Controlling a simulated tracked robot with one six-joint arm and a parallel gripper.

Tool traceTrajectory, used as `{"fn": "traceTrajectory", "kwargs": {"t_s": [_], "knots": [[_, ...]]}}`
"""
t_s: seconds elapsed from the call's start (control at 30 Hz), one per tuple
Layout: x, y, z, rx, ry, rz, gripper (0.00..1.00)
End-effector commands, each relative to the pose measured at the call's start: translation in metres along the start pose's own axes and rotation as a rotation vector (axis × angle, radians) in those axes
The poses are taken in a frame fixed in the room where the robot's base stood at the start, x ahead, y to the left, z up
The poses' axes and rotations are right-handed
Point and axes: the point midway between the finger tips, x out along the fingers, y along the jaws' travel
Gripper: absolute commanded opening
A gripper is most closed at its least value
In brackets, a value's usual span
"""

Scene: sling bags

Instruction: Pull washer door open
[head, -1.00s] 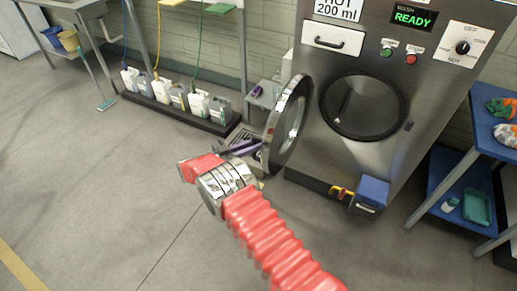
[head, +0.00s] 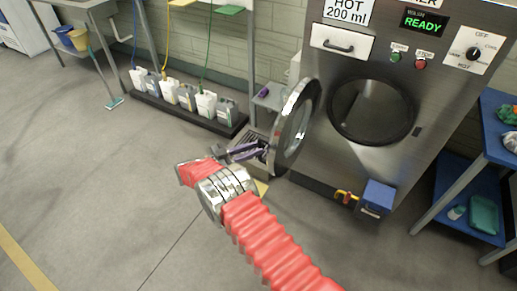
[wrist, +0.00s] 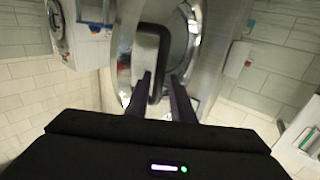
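The washer door (head: 288,139) is a round chrome ring with glass, swung well out from the washer's front (head: 420,85) on the left side of the dark round drum opening (head: 372,110). My gripper (head: 262,149) is at the door's outer face, its purple fingers pointing at it. In the wrist view, my gripper (wrist: 160,78) has its two fingers apart on either side of one bar of the dark loop handle (wrist: 150,29). Contact with the bar is not clear. The door ring (wrist: 124,62) also shows there, behind the handle.
Several white jugs (head: 206,103) stand on a low black rack at the back left. A blue box (head: 377,196) sits at the washer's foot. A blue shelf cart (head: 455,180) stands at the right. The grey floor (head: 90,180) at left is clear.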

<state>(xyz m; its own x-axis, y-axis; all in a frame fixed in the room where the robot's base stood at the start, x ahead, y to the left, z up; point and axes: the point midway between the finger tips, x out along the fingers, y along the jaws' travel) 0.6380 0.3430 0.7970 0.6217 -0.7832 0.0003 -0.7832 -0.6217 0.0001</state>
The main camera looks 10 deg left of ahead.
Motion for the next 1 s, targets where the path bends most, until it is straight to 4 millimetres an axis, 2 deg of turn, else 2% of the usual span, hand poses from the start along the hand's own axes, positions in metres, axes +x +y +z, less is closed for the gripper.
{"fn": "traceTrajectory", "kwargs": {"t_s": [0.4, 0.6, 0.77, 1.0], "knots": [[-0.074, 0.001, 0.001, 0.001, -0.001, -0.003, 0.22], [-0.102, 0.002, 0.001, 0.001, 0.0, -0.001, 0.22], [-0.112, 0.002, 0.001, -0.001, 0.0, 0.0, 0.22], [-0.113, 0.002, 0.001, -0.001, 0.0, 0.0, 0.22]]}}
